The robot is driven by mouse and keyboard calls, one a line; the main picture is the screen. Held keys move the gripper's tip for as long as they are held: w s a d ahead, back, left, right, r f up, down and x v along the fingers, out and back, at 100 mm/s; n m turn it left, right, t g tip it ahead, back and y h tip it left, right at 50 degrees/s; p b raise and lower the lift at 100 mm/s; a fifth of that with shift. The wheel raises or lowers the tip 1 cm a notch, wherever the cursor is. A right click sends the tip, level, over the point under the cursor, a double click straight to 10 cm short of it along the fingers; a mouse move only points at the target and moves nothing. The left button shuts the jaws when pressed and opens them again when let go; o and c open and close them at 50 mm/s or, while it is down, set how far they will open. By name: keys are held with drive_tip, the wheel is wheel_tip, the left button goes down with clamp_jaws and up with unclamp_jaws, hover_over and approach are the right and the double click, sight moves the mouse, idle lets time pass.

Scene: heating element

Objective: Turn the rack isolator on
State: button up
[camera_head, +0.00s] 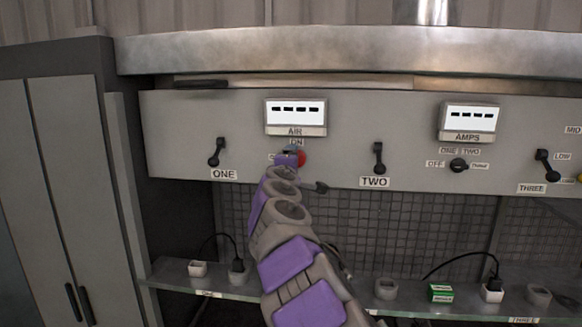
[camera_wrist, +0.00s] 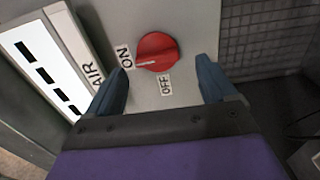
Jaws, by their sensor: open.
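The rack isolator is a red round knob (camera_wrist: 157,50) on the grey panel, between an ON label (camera_wrist: 124,57) and an OFF label (camera_wrist: 165,85). In the head view the red knob (camera_head: 302,158) is partly hidden behind my gripper (camera_head: 289,157), which is in front of the panel.
The AIR display (camera_head: 295,112) is above the knob. Black levers ONE (camera_head: 216,153) and TWO (camera_head: 378,158) are to the left and right. A glass shelf (camera_head: 340,300) with plugs and small items runs below the panel.

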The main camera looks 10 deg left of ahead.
drive_tip(key=s, duration=1.4)
drive_tip(key=shift+a+b, duration=0.3)
drive_tip(key=shift+b, duration=0.1)
drive_tip(key=shift+f, duration=0.1)
